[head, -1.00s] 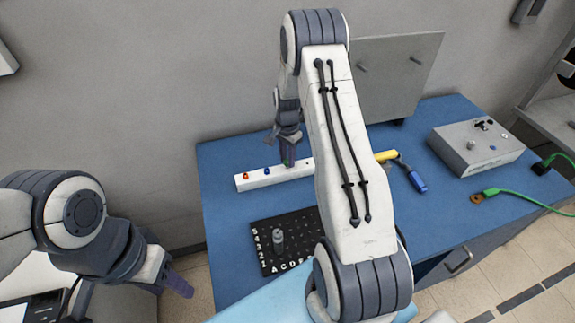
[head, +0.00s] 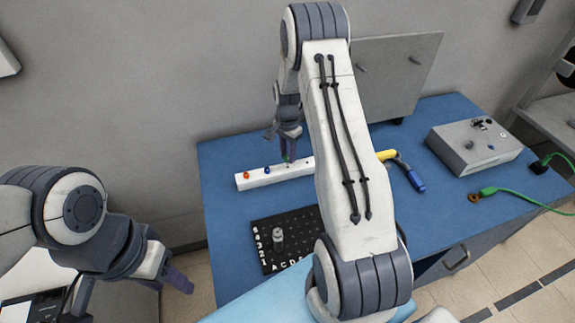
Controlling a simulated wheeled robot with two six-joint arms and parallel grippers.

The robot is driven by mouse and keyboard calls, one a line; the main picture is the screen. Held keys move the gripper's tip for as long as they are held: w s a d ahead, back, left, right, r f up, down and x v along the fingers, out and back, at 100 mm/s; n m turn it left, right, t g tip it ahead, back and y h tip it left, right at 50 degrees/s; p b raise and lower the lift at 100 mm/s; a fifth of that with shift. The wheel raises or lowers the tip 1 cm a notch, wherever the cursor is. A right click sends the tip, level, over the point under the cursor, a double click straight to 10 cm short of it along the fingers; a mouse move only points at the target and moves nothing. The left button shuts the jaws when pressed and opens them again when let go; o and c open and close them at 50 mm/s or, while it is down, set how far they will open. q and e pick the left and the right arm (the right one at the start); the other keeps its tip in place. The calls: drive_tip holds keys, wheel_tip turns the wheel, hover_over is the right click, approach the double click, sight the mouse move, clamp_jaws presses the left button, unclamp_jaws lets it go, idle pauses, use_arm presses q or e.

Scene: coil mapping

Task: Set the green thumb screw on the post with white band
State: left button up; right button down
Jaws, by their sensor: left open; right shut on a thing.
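The green thumb screw (head: 287,159) is a small green spot between the fingertips of my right gripper (head: 287,154). That gripper is shut on it, pointing down just above or at the white bar (head: 303,169); I cannot tell whether the screw touches the bar. My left gripper (head: 181,283) is open and empty at the lower left, off the table's edge. A grey upright cylinder (head: 278,236) stands on the black lettered board (head: 300,228). No white band can be made out on it, and my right arm hides part of the board's surroundings.
An orange screw (head: 246,175) and a blue screw (head: 267,170) sit in the white bar. A yellow and blue tool (head: 414,180), a grey box (head: 475,147) and a green cable (head: 520,198) lie to the right. A grey panel (head: 398,75) stands at the back.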

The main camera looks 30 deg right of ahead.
drive_tip(key=shift+r, duration=0.1)
drive_tip(key=shift+r+p, duration=1.25)
drive_tip(key=shift+r, duration=0.45)
drive_tip(key=shift+s, duration=0.1)
